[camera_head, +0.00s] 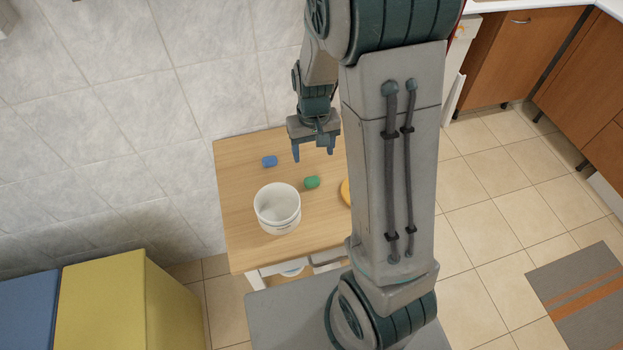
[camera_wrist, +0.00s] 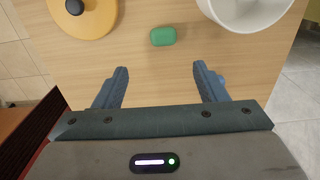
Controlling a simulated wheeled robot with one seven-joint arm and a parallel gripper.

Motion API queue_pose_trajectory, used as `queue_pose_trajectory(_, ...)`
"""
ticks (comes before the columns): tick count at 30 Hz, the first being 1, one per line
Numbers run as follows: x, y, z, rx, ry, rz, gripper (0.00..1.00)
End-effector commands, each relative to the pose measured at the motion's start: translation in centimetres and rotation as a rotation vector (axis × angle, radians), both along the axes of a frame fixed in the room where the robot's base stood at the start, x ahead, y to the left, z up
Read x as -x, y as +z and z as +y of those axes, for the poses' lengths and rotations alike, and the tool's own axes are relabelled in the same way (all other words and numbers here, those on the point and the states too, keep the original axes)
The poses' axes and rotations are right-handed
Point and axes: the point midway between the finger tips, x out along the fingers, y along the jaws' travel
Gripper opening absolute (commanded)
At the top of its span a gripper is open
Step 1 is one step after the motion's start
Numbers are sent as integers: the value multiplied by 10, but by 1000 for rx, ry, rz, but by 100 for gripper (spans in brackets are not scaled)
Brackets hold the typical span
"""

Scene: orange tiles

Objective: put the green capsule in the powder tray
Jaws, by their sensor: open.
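The green capsule (camera_head: 312,182) lies on the wooden table, just right of a white round tub (camera_head: 264,213). My gripper (camera_head: 314,154) is open and empty, pointing down above the table on the wall side of the capsule. In the wrist view the capsule (camera_wrist: 162,36) is beyond the gap between the open fingertips (camera_wrist: 160,70), touching neither. The white tub (camera_wrist: 243,27) is at the top right there, cut off by the edge. No flat tray shows; I cannot tell whether the tub is the powder tray.
A blue block (camera_head: 269,161) lies on the table (camera_head: 240,245) near the wall. A yellow round lid-like thing with a black knob (camera_wrist: 82,12) lies opposite the tub, mostly hidden by my arm in the head view. Yellow (camera_head: 115,300) and blue (camera_head: 25,315) boxes stand left of the table.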

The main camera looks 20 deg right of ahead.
Motion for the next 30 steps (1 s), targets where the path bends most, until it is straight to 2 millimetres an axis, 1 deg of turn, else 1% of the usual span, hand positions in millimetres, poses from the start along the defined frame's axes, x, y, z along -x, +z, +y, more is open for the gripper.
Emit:
queue_pose_trajectory(1, 1, -10, 0, 0, -1, 5, 65)
queue_pose_trajectory(3, 1, -22, 0, 0, -2, 5, 65)
queue_pose_trajectory(6, 1, -35, 0, 0, -1, 3, 65)
queue_pose_trajectory(9, 1, -43, 0, 0, -2, 1, 65)
queue_pose_trajectory(16, 2, -54, 2, 0, 0, 1, 65)
queue_pose_trajectory(24, 5, -86, 6, 0, -2, 3, 65)
queue_pose_trajectory(30, 4, -98, 6, 0, -1, -1, 65)
